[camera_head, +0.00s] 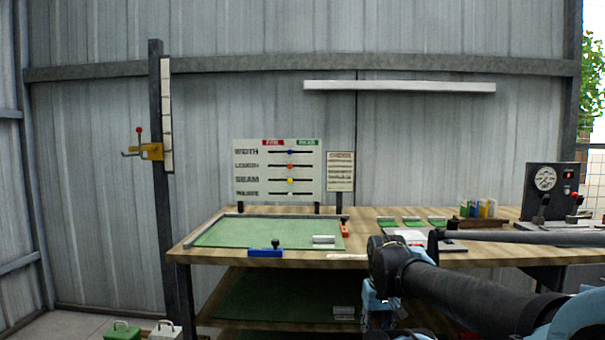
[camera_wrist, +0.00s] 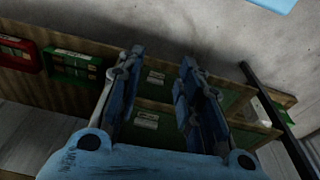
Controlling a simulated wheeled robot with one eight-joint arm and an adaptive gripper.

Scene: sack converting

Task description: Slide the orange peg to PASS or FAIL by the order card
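A white board (camera_head: 245,160) stands behind the bench, with a red label on top at left and a green label on top at right. Its rows read roughly WIDTH, LENGTH, SEAM and a blurred last one. The orange peg (camera_head: 290,166) sits near the middle of the LENGTH slot. A blue peg (camera_head: 290,152) and a yellow peg (camera_head: 290,180) sit mid-slot above and below it. My gripper (camera_wrist: 160,68) is open and empty in the wrist view, far from the board.
A gauge box (camera_head: 545,185) stands at right. A post (camera_head: 158,200) with a yellow bracket stands left. My arm crosses the bench's front right.

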